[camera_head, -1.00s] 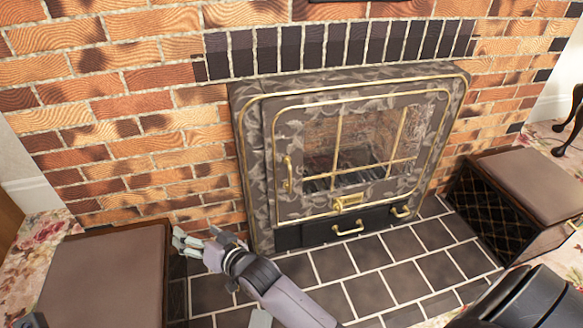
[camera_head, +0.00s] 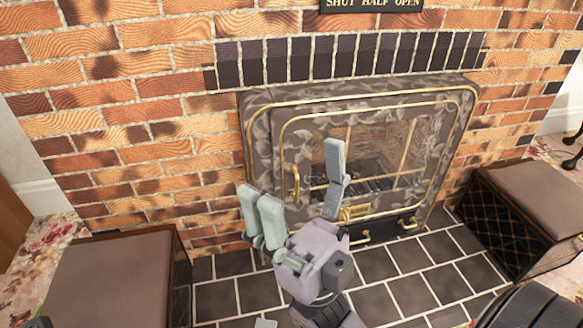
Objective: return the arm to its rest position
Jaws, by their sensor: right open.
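My right gripper (camera_head: 296,178) is raised in the middle of the head view, in front of the stove. Its pale fingers are spread wide, and nothing shows between them. Its wrist and arm come up from the bottom centre. The gripper covers part of the stove front and its lower edge. I cannot tell from this view how far it is from the stove, but no contact shows. My left gripper is not in view.
The marbled stove (camera_head: 262,140) has a glass door with a brass handle (camera_head: 294,185) and looks closed. Padded boxes stand at left (camera_head: 110,280) and right (camera_head: 535,190). Dark hearth tiles (camera_head: 410,262) lie clear between. A sign (camera_head: 372,4) hangs above.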

